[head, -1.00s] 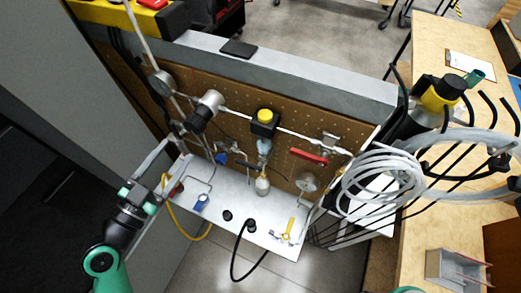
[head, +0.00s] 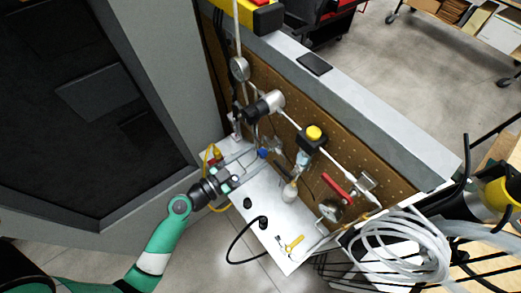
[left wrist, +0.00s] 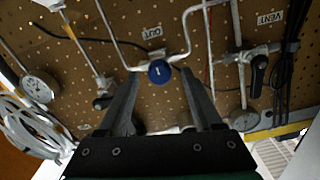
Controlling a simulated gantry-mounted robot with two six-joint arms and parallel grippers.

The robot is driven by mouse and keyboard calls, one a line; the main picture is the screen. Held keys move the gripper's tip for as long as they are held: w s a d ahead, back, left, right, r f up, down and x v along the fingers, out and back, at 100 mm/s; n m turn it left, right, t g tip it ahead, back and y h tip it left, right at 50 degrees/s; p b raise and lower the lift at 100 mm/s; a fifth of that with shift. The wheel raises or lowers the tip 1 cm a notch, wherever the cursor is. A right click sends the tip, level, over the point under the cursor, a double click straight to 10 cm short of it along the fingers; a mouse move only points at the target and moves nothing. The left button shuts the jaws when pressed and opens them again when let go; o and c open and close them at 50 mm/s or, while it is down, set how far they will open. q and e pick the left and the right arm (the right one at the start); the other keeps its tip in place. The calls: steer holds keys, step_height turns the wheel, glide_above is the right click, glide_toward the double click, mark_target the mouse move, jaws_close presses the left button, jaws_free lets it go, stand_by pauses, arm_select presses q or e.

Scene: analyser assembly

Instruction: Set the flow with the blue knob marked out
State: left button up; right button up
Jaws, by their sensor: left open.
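The small round blue knob (left wrist: 159,72) sits on a thin metal tube on the pegboard, with a white mark on its face. An "OUT" label (left wrist: 152,32) is beside it in the left wrist view. In the head view the knob (head: 263,153) is just beyond my left fingertips. My left gripper (head: 249,161) is open and empty, pointing at the panel. In the left wrist view its two fingers (left wrist: 160,78) reach to either side of the knob; I cannot tell whether they touch it. My right gripper is out of view.
A black-handled valve (left wrist: 258,75) is near the "VENT" label (left wrist: 269,18). A red lever (head: 338,187), gauges and tubes crowd the pegboard (head: 222,62). The white shelf (head: 262,212) below holds a yellow-handled tool (head: 292,244). A black cable (head: 240,232) hangs off its front.

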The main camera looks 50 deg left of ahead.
arm_select(q)
steer(key=shift+w+d, duration=0.1)
steer(key=shift+w, duration=1.3)
steer(key=shift+c, duration=0.4)
jaws_close()
